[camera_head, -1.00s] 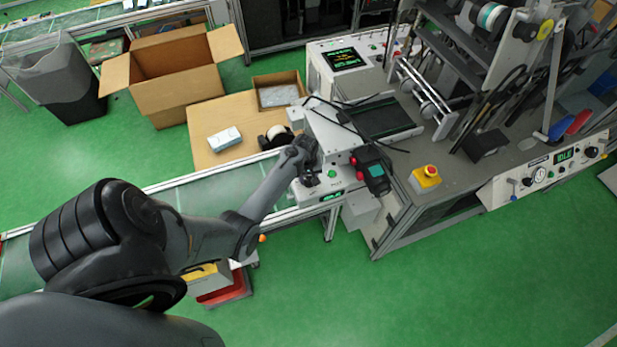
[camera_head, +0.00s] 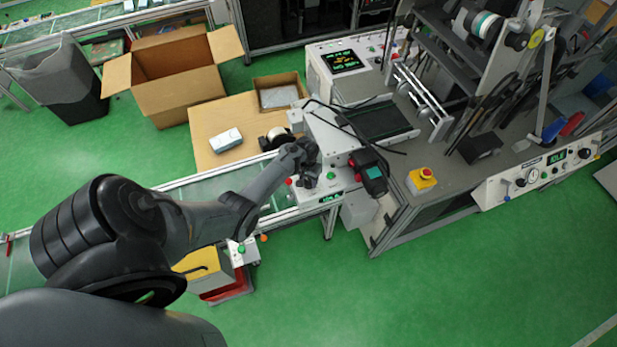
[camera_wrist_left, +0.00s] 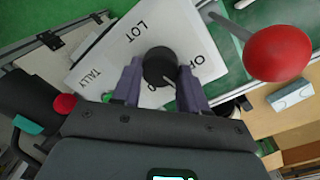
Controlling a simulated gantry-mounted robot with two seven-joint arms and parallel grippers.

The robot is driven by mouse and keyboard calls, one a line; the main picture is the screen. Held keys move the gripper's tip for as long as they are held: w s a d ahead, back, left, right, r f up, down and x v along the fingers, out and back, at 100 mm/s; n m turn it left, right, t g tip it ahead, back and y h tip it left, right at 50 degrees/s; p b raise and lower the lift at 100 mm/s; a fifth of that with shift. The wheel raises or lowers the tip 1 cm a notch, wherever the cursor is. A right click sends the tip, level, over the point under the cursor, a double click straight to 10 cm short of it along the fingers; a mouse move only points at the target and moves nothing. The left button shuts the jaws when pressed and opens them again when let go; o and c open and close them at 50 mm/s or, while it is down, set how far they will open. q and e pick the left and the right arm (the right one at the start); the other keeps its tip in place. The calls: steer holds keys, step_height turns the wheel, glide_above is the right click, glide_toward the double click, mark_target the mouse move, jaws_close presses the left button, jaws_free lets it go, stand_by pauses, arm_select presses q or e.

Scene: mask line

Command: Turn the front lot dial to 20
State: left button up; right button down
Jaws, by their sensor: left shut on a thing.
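The lot dial (camera_wrist_left: 158,66) is a round black knob with a pale pointer line, on a white panel (camera_wrist_left: 125,40) printed LOT, TALLY and OFF. In the left wrist view my left gripper (camera_wrist_left: 160,82) has its two purple fingers on either side of the knob, shut on it. The number at the pointer is partly covered, so I cannot read the setting. In the head view the left gripper (camera_head: 308,179) is at the small white control box (camera_head: 326,187) at the conveyor's end, and hides the dial. My right gripper is not in view.
A large red knob (camera_wrist_left: 278,53) stands close to the right finger in the wrist view. A black and red handheld device (camera_head: 371,171) hangs just right of the control box. A white box (camera_head: 225,140) and an open carton (camera_head: 175,75) are behind the arm.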

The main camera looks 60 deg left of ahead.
arm_select(q)
steer(key=m, duration=0.3)
steer(key=shift+r+p, duration=0.1)
steer(key=shift+p, duration=0.25)
steer(key=m, duration=0.3)
steer(key=shift+m, duration=0.3)
steer(key=m, duration=0.4)
steer(key=shift+g, duration=0.3)
steer(key=shift+d+m, duration=0.15)
steer(key=shift+m, duration=0.85)
steer(key=o, duration=1.1)
steer(key=shift+w, duration=0.1)
steer(key=shift+c, duration=0.2)
